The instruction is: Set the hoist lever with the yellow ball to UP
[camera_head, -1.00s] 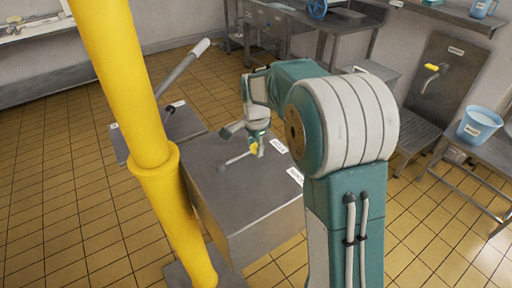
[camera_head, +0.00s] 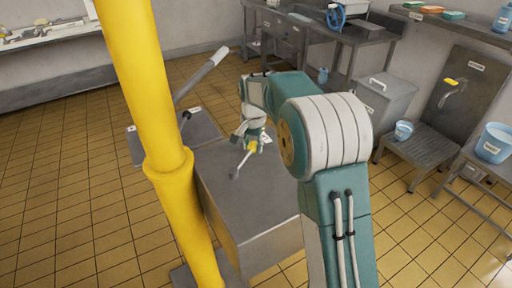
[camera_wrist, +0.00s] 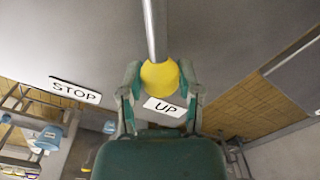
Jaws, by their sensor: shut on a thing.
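The hoist lever is a thin metal rod (camera_head: 241,163) on the top of a grey metal box (camera_head: 262,203). Its yellow ball (camera_head: 251,146) sits between the fingers of my gripper (camera_head: 250,141). In the wrist view, the yellow ball (camera_wrist: 158,74) is held between both fingertips, and the rod (camera_wrist: 155,30) runs up from it. The UP label (camera_wrist: 165,107) shows just beyond the ball, partly covered by my gripper. The STOP label (camera_wrist: 74,91) lies to the left. Whether the lever is at the end of its travel cannot be told.
A thick yellow pipe (camera_head: 150,110) stands upright left of the box. A large lever with a pale handle (camera_head: 208,70) rises from a floor plate behind it. On the right are a grey bin (camera_head: 384,101), a low stand with a small bucket (camera_head: 403,130) and a larger bucket (camera_head: 494,143).

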